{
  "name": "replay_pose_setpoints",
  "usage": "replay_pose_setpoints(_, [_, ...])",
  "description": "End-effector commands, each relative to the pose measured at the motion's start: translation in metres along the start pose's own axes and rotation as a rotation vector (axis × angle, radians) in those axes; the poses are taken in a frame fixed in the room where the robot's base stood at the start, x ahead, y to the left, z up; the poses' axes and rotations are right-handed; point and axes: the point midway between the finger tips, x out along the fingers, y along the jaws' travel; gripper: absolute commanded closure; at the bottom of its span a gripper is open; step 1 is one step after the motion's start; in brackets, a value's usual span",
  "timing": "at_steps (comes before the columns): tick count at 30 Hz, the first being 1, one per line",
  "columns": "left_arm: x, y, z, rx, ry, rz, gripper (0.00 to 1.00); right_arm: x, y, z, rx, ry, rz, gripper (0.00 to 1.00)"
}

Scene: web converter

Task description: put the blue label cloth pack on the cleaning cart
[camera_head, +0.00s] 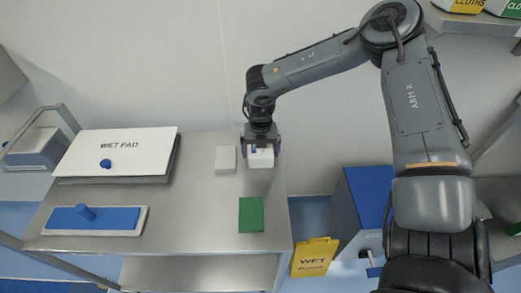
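The cleaning cart (190,222) is a steel cart with a flat top, left of centre in the head view. My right gripper (261,151) points down over its back right corner, shut on a white cloth pack (261,160) with a small blue mark at its top. The fingers stand at the pack's two sides and hide part of it. I cannot tell whether the pack touches the cart top. My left gripper is not in view.
A white pack (225,159) and a green pack (250,215) lie on the cart. A WET PAD box (120,150) and a blue pad (120,218) fill its left side. A yellow WET sign (314,257) and a blue bin (366,205) stand to the right. The cart's middle is clear.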

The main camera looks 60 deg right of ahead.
Motion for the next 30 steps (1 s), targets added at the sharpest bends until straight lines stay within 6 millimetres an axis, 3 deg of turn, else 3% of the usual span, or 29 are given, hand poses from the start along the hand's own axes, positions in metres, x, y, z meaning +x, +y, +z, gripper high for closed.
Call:
replay_pose_setpoints(8, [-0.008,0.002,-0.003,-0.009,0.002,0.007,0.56,-0.015,0.001,0.000,-0.001,-0.001,0.002,0.00])
replay_pose_setpoints(21, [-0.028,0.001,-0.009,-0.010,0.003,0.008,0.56,-0.093,0.001,0.000,-0.001,-0.002,0.002,0.00])
replay_pose_setpoints(30, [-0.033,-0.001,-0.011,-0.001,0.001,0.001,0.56,-0.121,0.000,0.000,0.000,0.000,0.000,0.00])
